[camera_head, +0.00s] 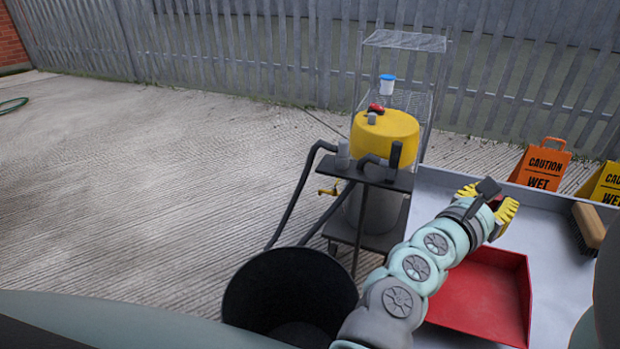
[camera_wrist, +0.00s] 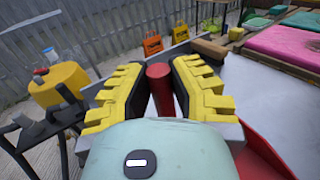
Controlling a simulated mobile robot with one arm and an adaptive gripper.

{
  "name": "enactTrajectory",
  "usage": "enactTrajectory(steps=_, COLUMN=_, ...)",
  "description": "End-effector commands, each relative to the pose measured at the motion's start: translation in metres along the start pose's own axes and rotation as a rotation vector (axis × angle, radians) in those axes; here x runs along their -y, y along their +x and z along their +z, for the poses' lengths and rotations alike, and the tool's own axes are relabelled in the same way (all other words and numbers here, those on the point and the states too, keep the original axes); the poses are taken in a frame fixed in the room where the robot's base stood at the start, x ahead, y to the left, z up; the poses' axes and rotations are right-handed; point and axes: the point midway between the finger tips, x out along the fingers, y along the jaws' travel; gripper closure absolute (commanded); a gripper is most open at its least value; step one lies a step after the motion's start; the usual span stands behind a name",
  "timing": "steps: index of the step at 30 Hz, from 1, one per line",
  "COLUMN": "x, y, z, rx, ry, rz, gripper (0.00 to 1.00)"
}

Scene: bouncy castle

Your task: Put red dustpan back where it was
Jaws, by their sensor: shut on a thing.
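The red dustpan (camera_head: 482,295) is over the pale grey tabletop in the head view, partly hidden behind my arm. My gripper (camera_head: 487,205) reaches over the same surface with its yellow ridged fingers. In the wrist view, the dustpan's red round handle (camera_wrist: 160,88) stands between my gripper's fingers (camera_wrist: 160,95), which are shut on it. A red edge of the pan (camera_wrist: 262,152) shows at the lower right there. I cannot tell whether the pan touches the tabletop.
The pale tabletop (camera_head: 560,265) holds a wooden brush (camera_head: 587,228) at the right. A yellow-topped vacuum (camera_head: 385,138) on a dark cart and a black bucket (camera_head: 290,295) stand left. A wire rack (camera_head: 405,42) stands behind.

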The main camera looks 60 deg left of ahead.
Motion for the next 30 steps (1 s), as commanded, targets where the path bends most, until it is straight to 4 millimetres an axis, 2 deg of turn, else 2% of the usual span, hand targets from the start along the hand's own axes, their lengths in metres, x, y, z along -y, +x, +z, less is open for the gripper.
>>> enactTrajectory(steps=3, x=-0.002, y=0.011, z=0.001, rx=0.002, ry=0.002, rz=-0.005, gripper=1.00)
enactTrajectory(steps=10, x=-0.004, y=0.022, z=-0.001, rx=0.001, ry=0.000, rz=-0.006, gripper=1.00)
enactTrajectory(steps=19, x=-0.005, y=0.020, z=-0.034, rx=0.001, ry=-0.003, rz=0.000, gripper=1.00)
enactTrajectory(steps=30, x=-0.005, y=0.020, z=-0.037, rx=0.002, ry=0.000, rz=-0.003, gripper=1.00)
